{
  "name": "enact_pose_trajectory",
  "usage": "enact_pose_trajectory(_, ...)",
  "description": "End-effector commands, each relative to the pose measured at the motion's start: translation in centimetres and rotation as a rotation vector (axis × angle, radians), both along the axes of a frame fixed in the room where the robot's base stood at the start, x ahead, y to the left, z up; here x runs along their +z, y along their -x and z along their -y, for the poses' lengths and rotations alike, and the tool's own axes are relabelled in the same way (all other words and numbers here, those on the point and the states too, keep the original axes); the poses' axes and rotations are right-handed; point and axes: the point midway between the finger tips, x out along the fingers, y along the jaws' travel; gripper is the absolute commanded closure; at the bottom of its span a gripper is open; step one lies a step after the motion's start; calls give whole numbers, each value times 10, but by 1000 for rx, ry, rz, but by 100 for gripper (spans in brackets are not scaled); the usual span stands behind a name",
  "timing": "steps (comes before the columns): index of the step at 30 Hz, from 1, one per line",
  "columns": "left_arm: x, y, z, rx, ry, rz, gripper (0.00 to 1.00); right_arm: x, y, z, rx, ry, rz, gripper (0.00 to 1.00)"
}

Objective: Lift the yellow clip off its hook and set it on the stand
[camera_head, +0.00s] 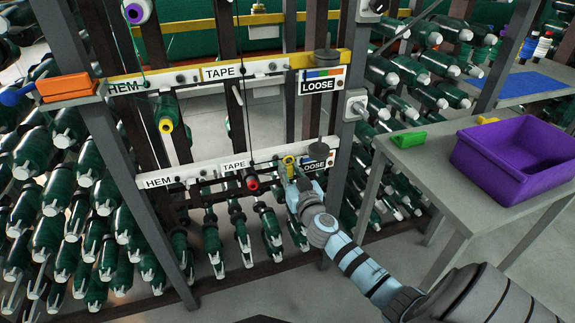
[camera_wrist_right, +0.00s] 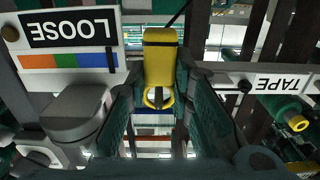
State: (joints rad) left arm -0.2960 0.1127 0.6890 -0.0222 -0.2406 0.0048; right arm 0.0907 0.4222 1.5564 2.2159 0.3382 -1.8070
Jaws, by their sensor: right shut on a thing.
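The yellow clip (camera_head: 288,160) is at the lower rail (camera_head: 205,167), between the TAPE and LOOSE labels. My right gripper (camera_head: 291,172) reaches it from the front. In the right wrist view the clip (camera_wrist_right: 160,58) sits between the two dark green fingers, which are shut on it. My left gripper is out of view.
A purple crate (camera_head: 510,165) fills much of the stand's top; bare surface lies left of it. Green bobbins crowd below.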

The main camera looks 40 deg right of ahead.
Motion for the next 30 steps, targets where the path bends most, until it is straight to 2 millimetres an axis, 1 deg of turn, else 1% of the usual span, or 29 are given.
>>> enact_pose_trajectory(1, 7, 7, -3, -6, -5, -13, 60, 3, 11, -4, 1, 1, -4, 98)
enact_pose_trajectory(2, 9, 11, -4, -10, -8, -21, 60, 3, 18, -6, 1, 1, -3, 98)
enact_pose_trajectory(5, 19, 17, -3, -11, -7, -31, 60, 4, 47, -16, 1, 1, -6, 98)
enact_pose_trajectory(9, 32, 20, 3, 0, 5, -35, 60, 3, 99, -34, 1, -1, -6, 98)
enact_pose_trajectory(12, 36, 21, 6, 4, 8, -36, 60, 2, 128, -44, 0, -1, -4, 98)
enact_pose_trajectory(15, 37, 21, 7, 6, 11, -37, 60, 1, 147, -51, 0, -1, -3, 98)
enact_pose_trajectory(18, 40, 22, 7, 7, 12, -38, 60, 3, 157, -55, 0, -1, -1, 98)
enact_pose_trajectory(20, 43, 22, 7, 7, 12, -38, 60, 5, 159, -56, 0, 0, 1, 98)
enact_pose_trajectory(27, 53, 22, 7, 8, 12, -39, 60, 11, 160, -56, 0, 0, 0, 98)
enact_pose_trajectory(30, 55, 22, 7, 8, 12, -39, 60, 11, 160, -56, 0, -1, 0, 98)
